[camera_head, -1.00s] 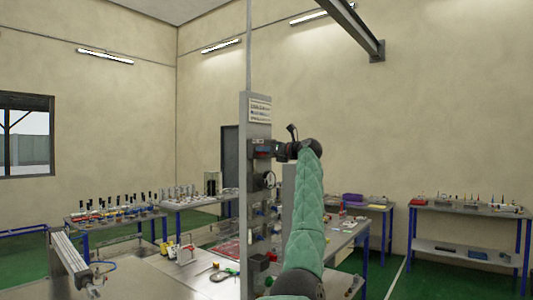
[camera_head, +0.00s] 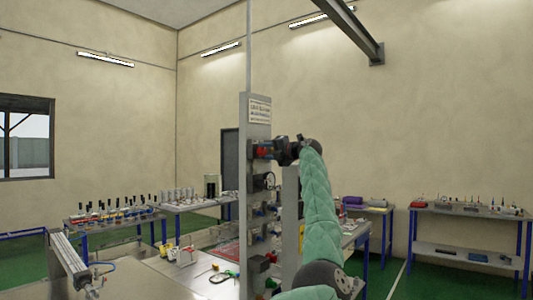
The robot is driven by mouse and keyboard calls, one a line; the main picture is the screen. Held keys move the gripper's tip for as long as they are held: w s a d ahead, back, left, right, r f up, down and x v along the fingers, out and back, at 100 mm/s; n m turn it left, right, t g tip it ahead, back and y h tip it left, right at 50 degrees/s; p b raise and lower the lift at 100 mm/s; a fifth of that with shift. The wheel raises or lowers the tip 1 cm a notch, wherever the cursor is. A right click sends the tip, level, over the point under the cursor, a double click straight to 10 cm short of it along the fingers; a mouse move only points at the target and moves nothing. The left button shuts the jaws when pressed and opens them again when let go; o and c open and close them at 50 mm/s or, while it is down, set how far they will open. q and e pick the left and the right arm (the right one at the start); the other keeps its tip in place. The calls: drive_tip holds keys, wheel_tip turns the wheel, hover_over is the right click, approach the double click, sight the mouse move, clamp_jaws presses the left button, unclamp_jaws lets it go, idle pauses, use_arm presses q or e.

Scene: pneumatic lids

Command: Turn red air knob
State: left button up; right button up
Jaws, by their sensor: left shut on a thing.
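The red air knob (camera_head: 262,153) sits near the top of a grey upright panel (camera_head: 257,185), just below a white label plate (camera_head: 259,110). The knob's exact angle is too small to read. My right gripper is not in view.
A round gauge (camera_head: 269,181) is on the panel below the knob, with more fittings under it. A workbench (camera_head: 150,278) with a cylinder (camera_head: 70,262) stands at lower left. Tables with parts line the back. A ceiling beam (camera_head: 345,28) hangs above.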

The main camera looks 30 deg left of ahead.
use_arm(q)
drive_tip(key=m, duration=0.3)
drive_tip(key=shift+r, duration=0.1)
drive_tip(key=shift+m, duration=0.9)
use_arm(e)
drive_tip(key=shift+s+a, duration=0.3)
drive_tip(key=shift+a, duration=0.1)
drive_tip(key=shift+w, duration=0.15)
